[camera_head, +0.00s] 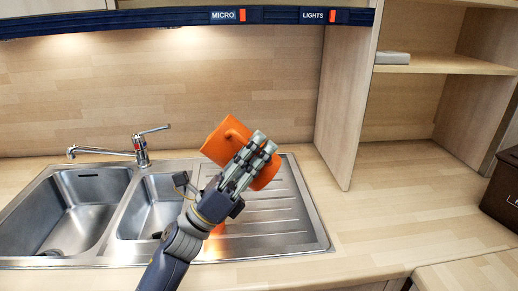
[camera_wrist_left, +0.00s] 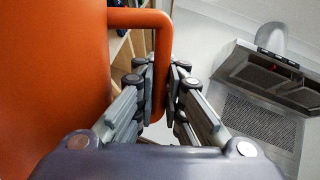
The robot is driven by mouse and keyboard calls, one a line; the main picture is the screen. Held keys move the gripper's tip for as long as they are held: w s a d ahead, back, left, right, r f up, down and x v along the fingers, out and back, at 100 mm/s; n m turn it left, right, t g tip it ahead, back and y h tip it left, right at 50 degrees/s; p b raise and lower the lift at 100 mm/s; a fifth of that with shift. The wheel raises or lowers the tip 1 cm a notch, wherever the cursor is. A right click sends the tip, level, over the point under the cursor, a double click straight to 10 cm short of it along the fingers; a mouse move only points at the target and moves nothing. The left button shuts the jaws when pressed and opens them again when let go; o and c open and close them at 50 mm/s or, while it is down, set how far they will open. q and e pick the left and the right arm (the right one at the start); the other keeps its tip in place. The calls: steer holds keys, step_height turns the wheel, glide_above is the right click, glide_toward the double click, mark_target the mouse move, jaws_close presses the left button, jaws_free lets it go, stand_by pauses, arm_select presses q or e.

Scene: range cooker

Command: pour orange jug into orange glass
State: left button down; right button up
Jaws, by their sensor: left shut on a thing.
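The orange jug (camera_head: 222,141) is held up above the sink's drainboard and is tilted well away from upright. My left gripper (camera_head: 262,143) is shut on the jug's handle. In the left wrist view the orange handle (camera_wrist_left: 163,45) runs between the two closed fingers, with the jug body (camera_wrist_left: 50,90) on the left. A small orange patch (camera_head: 218,229) shows low beside my left wrist, over the drainboard. It may be the orange glass, but my arm hides most of it. My right gripper is not in view.
The steel sink (camera_head: 75,210) has two basins at the left and a ribbed drainboard (camera_head: 290,215) at the right. A tap (camera_head: 140,150) stands behind. A wooden side panel (camera_head: 345,100) rises right of the jug. The counter further right is clear up to a dark box (camera_head: 505,190).

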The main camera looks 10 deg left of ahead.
arm_select(q)
steer(key=shift+a+r+n+t+b, duration=0.15)
steer(key=shift+n+t+b, duration=0.3)
steer(key=shift+b, duration=0.2)
steer(key=shift+a+r+n+t+b, duration=0.1)
steer(key=shift+r+n+t+b, duration=0.05)
steer(key=shift+n+t+b, duration=0.4)
steer(key=shift+a+b, duration=0.1)
steer(key=shift+b, duration=0.3)
stand_by(0.7)
